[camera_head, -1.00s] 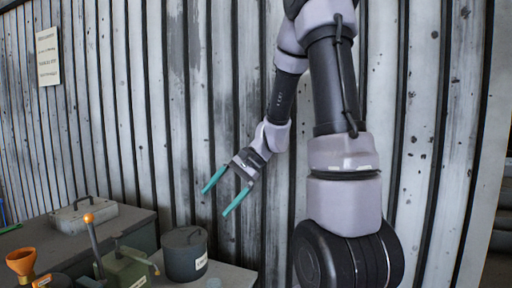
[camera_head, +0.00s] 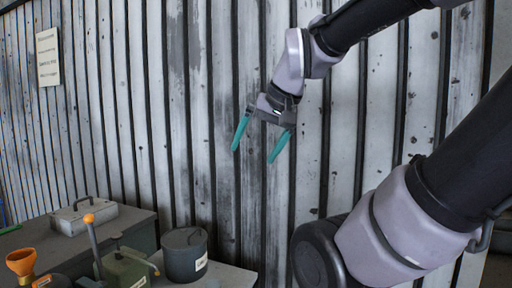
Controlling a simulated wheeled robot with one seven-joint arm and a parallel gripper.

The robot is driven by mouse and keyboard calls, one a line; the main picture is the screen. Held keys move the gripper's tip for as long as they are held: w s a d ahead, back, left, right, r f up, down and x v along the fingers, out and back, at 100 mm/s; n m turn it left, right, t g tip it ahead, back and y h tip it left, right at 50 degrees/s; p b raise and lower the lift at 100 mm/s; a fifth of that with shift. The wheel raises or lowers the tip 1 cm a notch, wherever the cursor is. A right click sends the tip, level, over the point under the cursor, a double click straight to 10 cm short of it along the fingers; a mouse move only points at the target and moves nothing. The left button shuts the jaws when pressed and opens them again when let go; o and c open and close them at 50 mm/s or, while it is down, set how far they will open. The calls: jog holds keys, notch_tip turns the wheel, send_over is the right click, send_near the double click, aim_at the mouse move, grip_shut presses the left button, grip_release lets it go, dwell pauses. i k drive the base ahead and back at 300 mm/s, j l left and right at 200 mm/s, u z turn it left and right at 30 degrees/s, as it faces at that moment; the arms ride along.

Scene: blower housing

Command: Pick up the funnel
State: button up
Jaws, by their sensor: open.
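The funnel (camera_head: 21,264) is orange and stands with its wide mouth up at the lower left of the head view. Its lower part is near the frame's bottom edge. My gripper (camera_head: 255,151) is open and empty, with two teal fingers pointing down in front of the corrugated wall. It is well above and to the right of the funnel, and touches nothing.
A dark grey lidded pot (camera_head: 184,258) stands right of a green device (camera_head: 124,268) with an orange-knobbed lever. A light metal box (camera_head: 83,219) with a handle sits on a dark surface behind. The air before the corrugated wall (camera_head: 215,110) is clear.

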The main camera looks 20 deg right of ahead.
aim_at(21, 261)
jog(key=k+j+u, duration=0.35)
jog(key=l+u, duration=0.2)
jog(key=i+l+u, duration=0.15)
jog(key=u, duration=0.2)
jog(key=i+l+u, duration=0.15)
jog(key=u, duration=0.2)
